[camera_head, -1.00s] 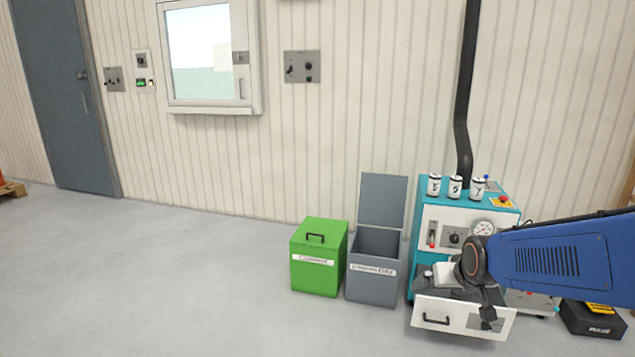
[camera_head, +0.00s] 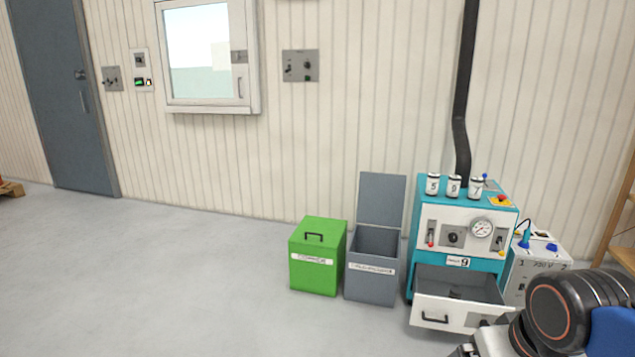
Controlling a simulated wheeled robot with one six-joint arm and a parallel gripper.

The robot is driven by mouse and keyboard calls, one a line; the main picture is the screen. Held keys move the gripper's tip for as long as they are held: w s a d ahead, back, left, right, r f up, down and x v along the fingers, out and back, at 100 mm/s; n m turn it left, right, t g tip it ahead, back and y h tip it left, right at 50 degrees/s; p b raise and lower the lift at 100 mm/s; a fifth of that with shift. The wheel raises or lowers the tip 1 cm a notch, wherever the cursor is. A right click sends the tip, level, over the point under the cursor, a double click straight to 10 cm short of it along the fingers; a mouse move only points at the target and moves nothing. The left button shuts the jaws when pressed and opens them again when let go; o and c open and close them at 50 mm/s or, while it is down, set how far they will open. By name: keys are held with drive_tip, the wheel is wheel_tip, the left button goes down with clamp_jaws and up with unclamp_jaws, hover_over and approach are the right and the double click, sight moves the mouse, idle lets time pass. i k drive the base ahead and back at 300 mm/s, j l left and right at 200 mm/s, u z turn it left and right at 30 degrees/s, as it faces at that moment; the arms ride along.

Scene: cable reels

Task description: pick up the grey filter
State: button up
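No grey filter can be made out for certain. The teal machine (camera_head: 411,262) has its white-fronted drawer (camera_head: 462,314) pulled open. A small dark shape (camera_head: 455,294) shows at the back of the drawer's grey inside; I cannot tell what it is. My gripper (camera_head: 466,350) is at the bottom edge, in front of the drawer and nearer to the camera. Its fingers are mostly cut off by the frame, so whether it is open or holds something cannot be seen.
Several things stand along the wall: a closed green bin (camera_head: 318,257), a grey bin (camera_head: 371,282) with its lid up, and a white box (camera_head: 537,265) with blue knobs. Three numbered white cans (camera_head: 454,187) stand on the machine.

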sight(455, 292)
drive_tip(key=z, duration=0.75)
